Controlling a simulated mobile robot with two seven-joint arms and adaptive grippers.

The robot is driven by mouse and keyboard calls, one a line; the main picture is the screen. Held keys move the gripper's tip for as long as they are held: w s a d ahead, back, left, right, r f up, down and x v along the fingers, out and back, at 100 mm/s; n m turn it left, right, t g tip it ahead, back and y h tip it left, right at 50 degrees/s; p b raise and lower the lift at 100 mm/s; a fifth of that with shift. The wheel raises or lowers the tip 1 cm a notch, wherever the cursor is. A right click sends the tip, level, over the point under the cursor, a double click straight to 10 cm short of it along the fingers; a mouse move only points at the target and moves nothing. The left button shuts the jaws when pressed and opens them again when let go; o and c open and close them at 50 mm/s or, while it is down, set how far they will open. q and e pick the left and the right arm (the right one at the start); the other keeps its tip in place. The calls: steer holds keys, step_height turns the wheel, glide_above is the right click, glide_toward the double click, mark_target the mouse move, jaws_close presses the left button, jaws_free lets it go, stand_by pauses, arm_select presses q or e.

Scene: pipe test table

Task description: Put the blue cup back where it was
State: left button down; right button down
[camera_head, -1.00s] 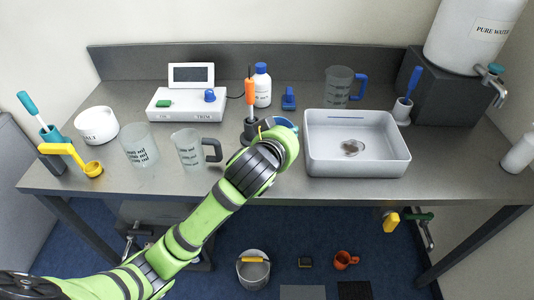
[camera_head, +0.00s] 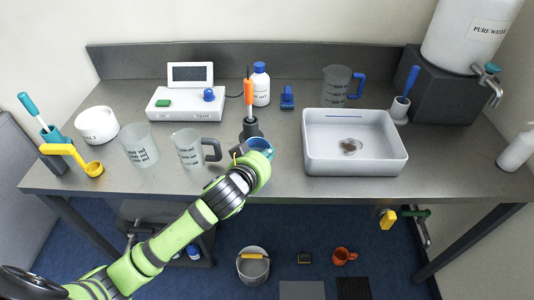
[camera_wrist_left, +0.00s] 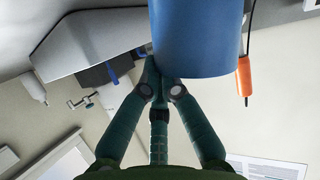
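The blue cup (camera_head: 262,143) is near the middle of the table in the head view, just in front of the black holder with the orange-handled tool. Its lower part is hidden behind my left gripper (camera_head: 254,154). In the left wrist view the cup (camera_wrist_left: 200,38) is a large blue cylinder, and my left gripper's fingers (camera_wrist_left: 158,78) close together on its lower left side. I cannot tell whether its base touches the table. My right gripper is not in view.
A grey handled jug (camera_head: 190,150) stands left of the cup, with a beaker (camera_head: 139,146) farther left. The black holder (camera_head: 251,128) is close behind. A white tray (camera_head: 355,162) stands to the right, with some bare table between it and the cup.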

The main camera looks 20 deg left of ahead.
arm_select(q)
steer(key=c, duration=1.9)
jaws_free()
steer(key=shift+f, duration=0.2)
steer(key=o, duration=0.5)
steer(key=shift+c, duration=0.2)
steer(key=shift+r, duration=0.1)
steer(key=p+v, duration=0.1)
steer(key=v, duration=1.1)
steer(key=shift+r+p, duration=0.25)
steer(key=shift+p, duration=0.05)
